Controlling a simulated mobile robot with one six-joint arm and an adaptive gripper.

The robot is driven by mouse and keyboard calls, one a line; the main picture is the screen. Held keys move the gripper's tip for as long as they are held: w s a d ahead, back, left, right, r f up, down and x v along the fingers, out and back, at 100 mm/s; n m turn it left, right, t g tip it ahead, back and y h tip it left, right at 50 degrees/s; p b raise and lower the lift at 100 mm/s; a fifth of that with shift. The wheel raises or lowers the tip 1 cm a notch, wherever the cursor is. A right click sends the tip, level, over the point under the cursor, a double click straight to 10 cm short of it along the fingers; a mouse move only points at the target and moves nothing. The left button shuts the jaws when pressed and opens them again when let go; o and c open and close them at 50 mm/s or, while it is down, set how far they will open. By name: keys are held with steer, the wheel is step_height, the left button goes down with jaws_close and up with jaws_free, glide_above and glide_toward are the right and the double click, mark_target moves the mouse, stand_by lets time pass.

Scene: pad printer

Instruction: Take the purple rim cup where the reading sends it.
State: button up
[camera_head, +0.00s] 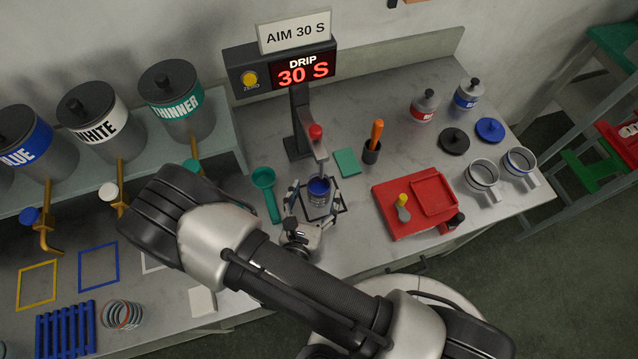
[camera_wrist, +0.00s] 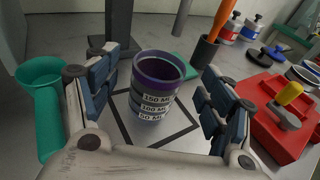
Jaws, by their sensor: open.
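The purple rim cup (camera_wrist: 152,104) stands upright inside a black square outline on the bench, with 150, 100 and 50 ML marks on its side. In the head view the cup (camera_head: 319,190) is under the stand's spout, and its inside looks dark blue. My gripper (camera_wrist: 158,92) is open, with one finger on each side of the cup and gaps visible between. The drip display (camera_head: 303,70) reads "DRIP 30 S" in red. The sign (camera_head: 295,33) above it reads "AIM 30 S".
Blue (camera_head: 50,150), white (camera_head: 100,125) and thinner (camera_head: 180,110) tanks with taps stand at left. A teal scoop (camera_head: 266,190) lies left of the cup. An orange-handled tool in a holder (camera_head: 371,152), a red tray (camera_head: 400,220) and two grey mugs (camera_head: 483,178) are at right.

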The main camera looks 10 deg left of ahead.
mark_target(319, 182)
steer(key=shift+w+d+f, duration=0.1)
steer(key=shift+w+f, duration=0.1)
steer(key=shift+w, duration=0.85)
steer(key=shift+w+f, duration=0.2)
steer(key=shift+w, duration=0.8)
steer(key=c, duration=1.3)
steer(key=shift+r+p, duration=0.4)
steer(key=shift+r, duration=0.5)
steer(key=shift+c, duration=0.3)
steer(key=shift+s+f, duration=0.1)
